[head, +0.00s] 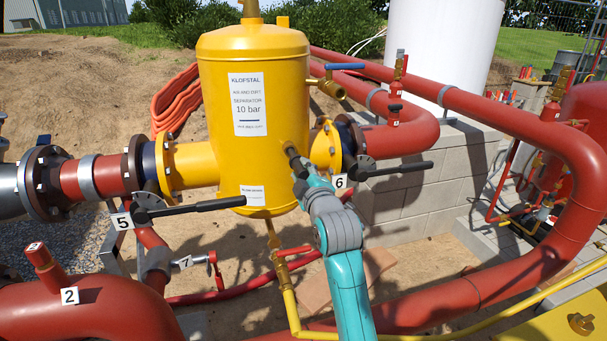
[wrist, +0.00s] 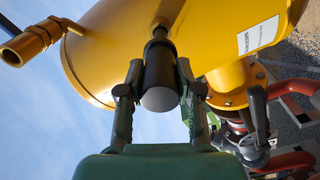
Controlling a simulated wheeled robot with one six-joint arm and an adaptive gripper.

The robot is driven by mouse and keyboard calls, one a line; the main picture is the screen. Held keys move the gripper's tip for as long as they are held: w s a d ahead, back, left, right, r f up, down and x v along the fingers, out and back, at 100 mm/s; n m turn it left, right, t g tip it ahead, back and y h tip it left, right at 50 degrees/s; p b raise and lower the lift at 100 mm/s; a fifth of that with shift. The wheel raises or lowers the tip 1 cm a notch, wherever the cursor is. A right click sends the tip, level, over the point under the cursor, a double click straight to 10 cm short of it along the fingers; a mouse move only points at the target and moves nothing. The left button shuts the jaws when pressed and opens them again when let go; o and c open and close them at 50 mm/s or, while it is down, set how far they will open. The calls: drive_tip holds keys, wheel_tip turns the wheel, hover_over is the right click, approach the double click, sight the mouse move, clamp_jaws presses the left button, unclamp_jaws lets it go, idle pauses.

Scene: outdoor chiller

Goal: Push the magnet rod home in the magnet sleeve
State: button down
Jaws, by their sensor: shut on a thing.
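The magnet rod's black grip (wrist: 159,72) with its grey round end faces the wrist camera. My gripper (wrist: 160,84) is shut on it, one finger on each side. In the head view my gripper (head: 298,168) is at the right front of the yellow separator (head: 222,110). The rod's dark end (head: 292,152) shows just beyond the fingers, against the tank. I cannot tell how far the rod is in the sleeve.
Black-handled valve levers 5 (head: 190,208) and 6 (head: 395,169) flank the tank. A brass valve with a blue lever (head: 332,88) sits above my gripper. Red pipes (head: 470,110) run behind and right. A yellow drain pipe (head: 289,300) runs below.

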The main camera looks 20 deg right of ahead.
sight(296, 161)
drive_tip(key=shift+w, duration=3.3)
drive_tip(key=shift+c, duration=1.1)
unclamp_jaws()
drive_tip(key=shift+s, duration=3.55)
